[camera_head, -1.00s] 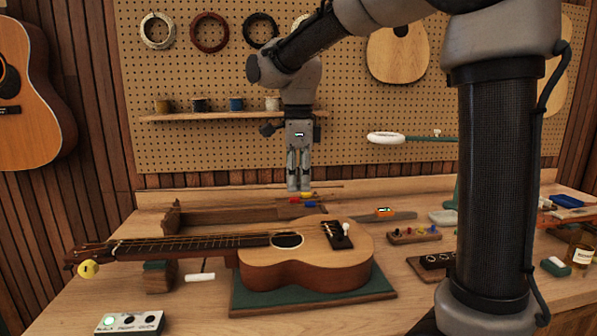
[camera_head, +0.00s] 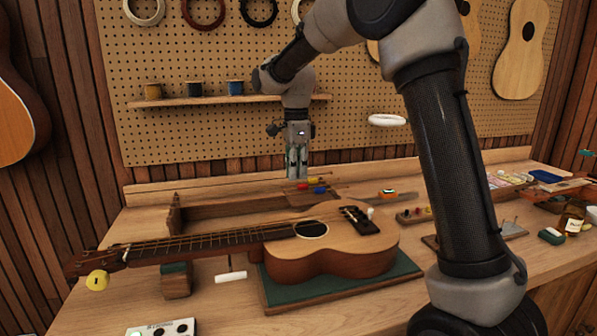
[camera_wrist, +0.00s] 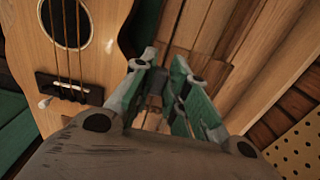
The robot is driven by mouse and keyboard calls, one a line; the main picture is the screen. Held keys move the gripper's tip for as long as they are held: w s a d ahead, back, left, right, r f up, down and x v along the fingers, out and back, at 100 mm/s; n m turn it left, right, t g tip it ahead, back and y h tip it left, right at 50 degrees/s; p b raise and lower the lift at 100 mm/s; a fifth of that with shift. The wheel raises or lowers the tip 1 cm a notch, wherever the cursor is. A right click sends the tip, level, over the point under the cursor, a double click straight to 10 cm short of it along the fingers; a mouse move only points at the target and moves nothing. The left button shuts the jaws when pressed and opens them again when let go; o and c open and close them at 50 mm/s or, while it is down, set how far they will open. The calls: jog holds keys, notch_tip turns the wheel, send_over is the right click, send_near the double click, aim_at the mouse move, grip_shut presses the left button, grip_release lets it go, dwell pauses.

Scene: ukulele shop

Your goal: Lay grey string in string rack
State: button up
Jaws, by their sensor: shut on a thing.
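My gripper (camera_head: 297,177) points down over the back of the bench, behind the ukulele. It also shows in the wrist view (camera_wrist: 163,80), its fingers close together. What it is shut on is too thin to make out clearly; I take it to be the grey string. The string rack appears to be the long, low wooden trough (camera_head: 232,207) behind the ukulele. Strings with red, blue and yellow ends (camera_head: 319,190) lie at its right end, just below my fingertips. I cannot tell whether the held string touches the rack.
The ukulele (camera_head: 345,245) lies on a green-topped stand in front of the rack, its neck to the left. A pegboard with a spool shelf (camera_head: 200,101) rises behind. An orange-and-grey tool (camera_head: 388,194) and a peg block (camera_head: 413,216) lie to the right.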

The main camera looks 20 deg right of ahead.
aim_at(296, 203)
jog(key=shift+f, duration=0.1)
dwell(0.3)
jog(key=shift+f, duration=3.3)
jog(key=o, duration=1.1)
jog(key=shift+r, duration=3.55)
